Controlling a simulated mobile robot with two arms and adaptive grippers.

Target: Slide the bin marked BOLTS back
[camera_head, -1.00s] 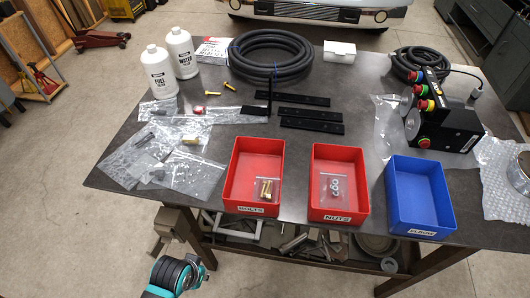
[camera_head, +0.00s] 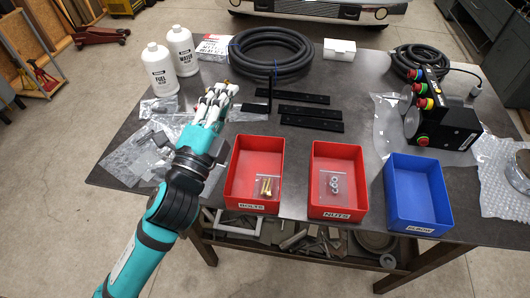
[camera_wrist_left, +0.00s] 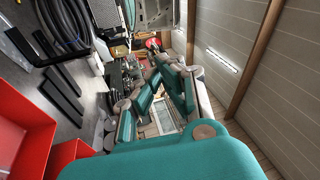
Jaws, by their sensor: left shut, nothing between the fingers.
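The red bin marked BOLTS (camera_head: 248,160) stands at the front edge of the dark table, left of the red bin marked NUTS (camera_head: 338,160). A bag of brass bolts (camera_head: 268,186) lies in it. My left gripper (camera_head: 220,92) is above the table, behind and to the left of the BOLTS bin, pointing toward the back. It is shut and empty, apart from the bin. The left wrist view shows its teal links, and part of a red bin (camera_wrist_left: 20,125) at the left edge. My right gripper is in neither view.
A blue bin (camera_head: 418,172) stands right of the NUTS bin. Behind the bins lie black bars (camera_head: 308,114) and a coiled hose (camera_head: 272,50). White bottles (camera_head: 160,70) stand at the back left, near plastic bags (camera_head: 127,160). A control box (camera_head: 440,125) stands right.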

